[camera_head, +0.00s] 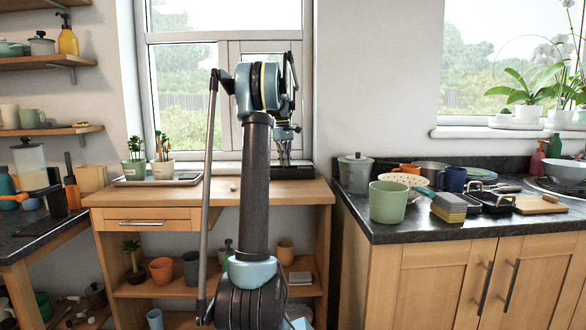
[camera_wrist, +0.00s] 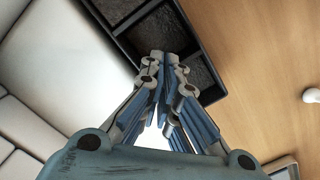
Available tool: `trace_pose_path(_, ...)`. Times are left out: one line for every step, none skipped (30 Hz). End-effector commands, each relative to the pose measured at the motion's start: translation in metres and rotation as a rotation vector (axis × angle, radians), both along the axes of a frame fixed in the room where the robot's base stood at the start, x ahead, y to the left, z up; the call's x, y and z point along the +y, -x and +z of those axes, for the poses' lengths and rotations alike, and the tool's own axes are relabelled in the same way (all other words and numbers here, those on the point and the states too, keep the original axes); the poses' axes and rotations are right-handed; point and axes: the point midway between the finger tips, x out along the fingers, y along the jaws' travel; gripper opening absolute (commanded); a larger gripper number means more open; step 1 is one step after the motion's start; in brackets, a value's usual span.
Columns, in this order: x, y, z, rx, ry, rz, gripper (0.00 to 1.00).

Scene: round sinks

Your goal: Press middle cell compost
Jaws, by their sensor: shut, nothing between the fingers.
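The black seed tray (camera_wrist: 128,22) has square cells in a row, filled with dark compost. The middle cell's compost (camera_wrist: 158,36) shows just beyond my fingertips in the wrist view. My gripper (camera_wrist: 164,58) is shut and empty, with its tips over the tray at the middle cell's near side. I cannot tell whether the tips touch the compost. In the head view my gripper (camera_head: 284,160) points down at the back of the wooden table (camera_head: 130,198), near the window.
Two potted plants (camera_head: 150,169) stand on a pale tray at the table's left. A small white object (camera_wrist: 312,95) lies on the wood, right of my gripper in the wrist view. A counter at right holds a green pot (camera_head: 388,203) and dishes. The table's front is mostly clear.

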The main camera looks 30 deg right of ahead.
Motion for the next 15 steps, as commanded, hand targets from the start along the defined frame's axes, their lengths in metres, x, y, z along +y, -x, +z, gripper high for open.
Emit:
trace_pose_path(-0.001, -0.002, -0.003, 0.003, 0.0, -0.001, 0.0)
trace_pose_path(-0.003, -0.002, -0.004, 0.005, 0.0, -0.003, 0.0)
trace_pose_path(-0.005, -0.003, -0.005, 0.007, 0.0, -0.005, 0.0)
trace_pose_path(-0.005, -0.003, -0.005, 0.008, 0.002, -0.006, 0.0)
trace_pose_path(-0.006, -0.003, -0.005, 0.008, 0.002, -0.007, 0.0)
trace_pose_path(-0.007, -0.003, -0.004, 0.009, 0.002, -0.008, 0.0)
trace_pose_path(-0.007, -0.004, -0.002, 0.01, 0.003, -0.008, 0.0)
trace_pose_path(-0.007, -0.004, 0.0, 0.01, 0.004, -0.009, 0.0)
trace_pose_path(-0.007, -0.005, 0.004, 0.009, 0.003, -0.008, 0.0)
trace_pose_path(-0.006, -0.004, 0.008, 0.009, 0.003, -0.008, 0.0)
trace_pose_path(-0.005, -0.004, 0.013, 0.007, 0.003, -0.007, 0.0)
trace_pose_path(-0.003, -0.001, 0.021, 0.004, 0.003, -0.005, 0.0)
trace_pose_path(-0.002, 0.001, 0.028, 0.0, 0.003, -0.004, 0.0)
trace_pose_path(-0.001, 0.003, 0.035, -0.002, 0.003, -0.002, 0.0)
trace_pose_path(0.001, 0.007, 0.044, -0.005, 0.003, -0.001, 0.0)
